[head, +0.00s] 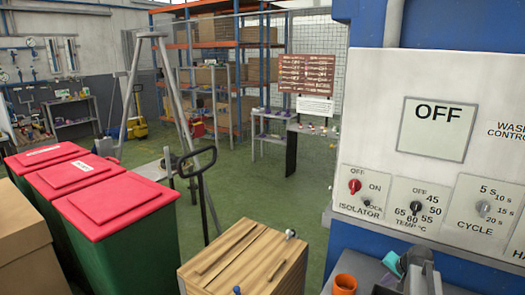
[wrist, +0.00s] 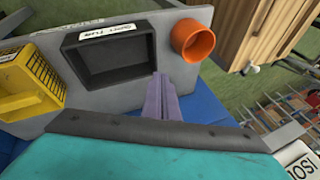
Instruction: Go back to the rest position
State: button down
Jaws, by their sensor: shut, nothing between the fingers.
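My gripper (wrist: 160,84) shows in the wrist view as two slim purple-grey fingers lying together, shut and empty. It is over a grey shelf (wrist: 172,20), in front of a dark open tray (wrist: 112,58) with a white label. In the head view, part of my arm with a teal piece shows at the bottom right, below the control panel (head: 435,75); the fingertips cannot be made out there.
An orange cup (wrist: 193,40) and a yellow basket (wrist: 28,88) are on the shelf. The panel display reads OFF. A wooden crate (head: 245,262) stands left of the shelf. Red-lidded bins (head: 115,203) line the left. Green floor (head: 255,200) is open in the middle.

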jog(key=s+a+f+n+g+y, duration=0.1)
jog(key=s+a+f+n+g, duration=0.1)
jog(key=s+a+f, duration=0.5)
jog(key=s+a+f+n+g+b, duration=0.1)
jog(key=s+a+f+g, duration=0.15)
jog(key=a+f, duration=0.8)
jog(key=s+a+f+n+g+y, duration=0.1)
jog(key=s+a+f+n, duration=0.1)
jog(key=s+a+f, duration=0.5)
jog(key=s+a+f+n+g, duration=0.2)
jog(key=s+a+f+g, duration=0.1)
jog(key=s+a+f, duration=0.65)
jog(key=s+r+n+g+h, duration=0.1)
jog(key=s+n+g+h, duration=0.1)
jog(key=s, duration=1.2)
jog(key=shift+s+d+n+g, duration=0.2)
jog(key=shift+d+n+g, duration=0.25)
jog(key=shift+n, duration=0.15)
